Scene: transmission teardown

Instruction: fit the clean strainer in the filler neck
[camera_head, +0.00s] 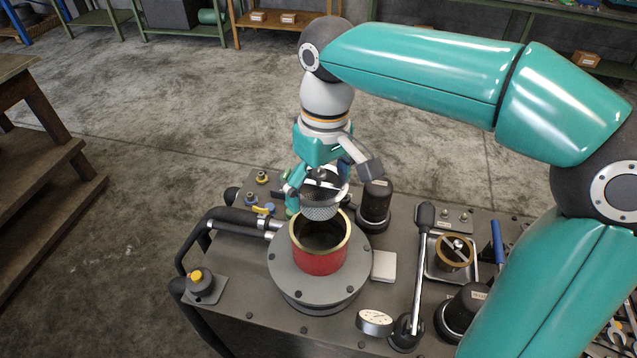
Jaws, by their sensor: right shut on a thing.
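The clean strainer (320,206) is a grey mesh basket with a dark top and a small knob. My right gripper (320,178) is shut on it from above. The filler neck (319,262) is a red cylinder with a brass-coloured rim, standing on a round grey flange on the bench-like unit. The strainer hangs at the far side of the neck's opening, and its lower edge overlaps the far rim in this view. Whether they touch cannot be told. The inside of the neck looks dark and empty. My left gripper is not in view.
A black cylinder (374,206) stands close right of the strainer. A lever (416,270) rises right of the neck. A metal tray (432,273) holds a brass-rimmed cup (453,252).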

